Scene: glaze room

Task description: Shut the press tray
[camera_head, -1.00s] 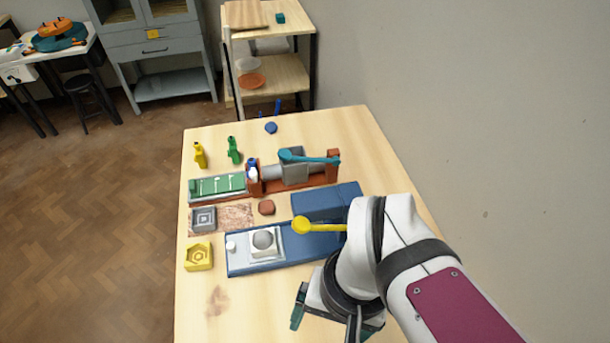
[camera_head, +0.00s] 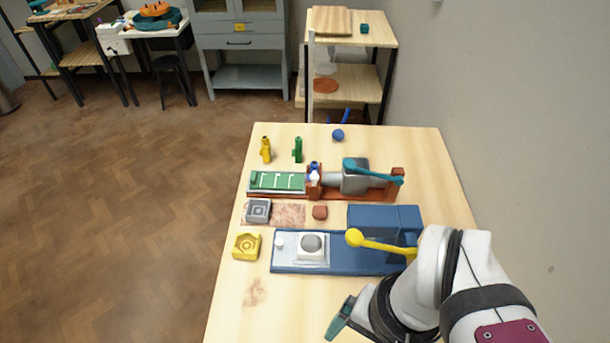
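The blue press (camera_head: 383,218) stands on the near part of the table, with a yellow-knobbed lever (camera_head: 355,238). Its long blue base (camera_head: 350,262) reaches left. A pale tray (camera_head: 288,256) lies at the left end of the base, out from the press body. It has a white knob (camera_head: 279,242) at its left and bears a white block (camera_head: 312,246) with a grey round top. My gripper (camera_head: 343,318) is in front of the base, nearer the camera, and apart from the tray. One teal finger shows; the rest is hidden by my wrist, so its opening is unclear.
Behind the press is a rust-red device (camera_head: 395,180) with a green plate (camera_head: 277,181) and teal lever (camera_head: 372,168). A grey mould (camera_head: 257,210), yellow mould (camera_head: 246,247) and brown lump (camera_head: 320,212) lie near the tray. The table's near-left part is clear.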

